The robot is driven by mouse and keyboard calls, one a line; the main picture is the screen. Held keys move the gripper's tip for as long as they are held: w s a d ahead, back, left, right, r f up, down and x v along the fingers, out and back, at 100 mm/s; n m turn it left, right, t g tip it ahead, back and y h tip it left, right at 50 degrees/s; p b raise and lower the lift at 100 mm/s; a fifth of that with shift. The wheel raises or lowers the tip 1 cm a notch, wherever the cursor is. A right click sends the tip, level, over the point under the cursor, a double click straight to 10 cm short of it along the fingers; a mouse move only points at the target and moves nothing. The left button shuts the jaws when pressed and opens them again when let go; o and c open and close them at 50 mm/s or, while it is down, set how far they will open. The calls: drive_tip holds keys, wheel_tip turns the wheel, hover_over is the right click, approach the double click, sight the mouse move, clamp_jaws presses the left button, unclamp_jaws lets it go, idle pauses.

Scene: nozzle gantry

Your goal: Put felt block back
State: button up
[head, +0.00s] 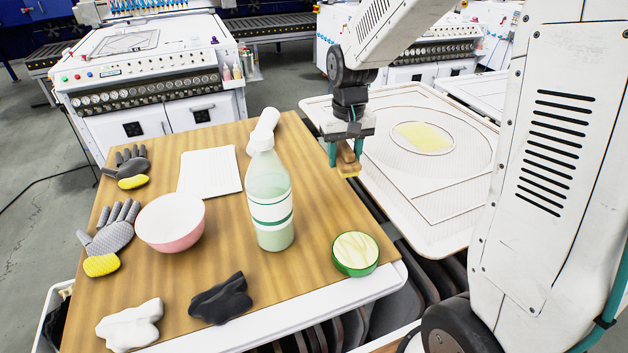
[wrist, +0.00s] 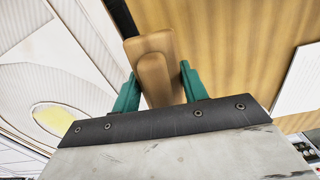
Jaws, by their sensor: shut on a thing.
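The felt block (head: 347,162) has a brown wooden grip on top and a yellowish underside. My gripper (head: 346,155) is shut on it, with one teal finger on each side of the grip. It hangs over the right edge of the wooden table, near the white machine bed. In the wrist view the block (wrist: 156,65) shows brown between the two teal fingers of my gripper (wrist: 155,85). I cannot tell whether the block touches anything below it.
On the wooden table (head: 215,275) stand a tall bottle (head: 268,190), a pink bowl (head: 171,221), a green round tin (head: 355,253), gloves (head: 108,235), a white pad (head: 210,171) and cloths (head: 221,297). The white bed (head: 440,205) with a yellow oval lies right.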

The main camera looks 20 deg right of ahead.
drive_tip(key=shift+n, duration=0.7)
drive_tip(key=s, duration=0.7)
drive_tip(key=s+f, duration=0.1)
drive_tip(key=s, duration=0.2)
drive_tip(key=shift+s+d, duration=0.25)
drive_tip(key=shift+d, duration=0.1)
drive_tip(key=shift+w+a+f, duration=0.15)
hover_over(315, 184)
drive_tip(key=shift+f, duration=2.5)
drive_tip(key=shift+f, duration=0.15)
drive_tip(key=o, duration=1.1)
wheel_tip(315, 184, up, 12)
drive_tip(key=shift+r, duration=0.25)
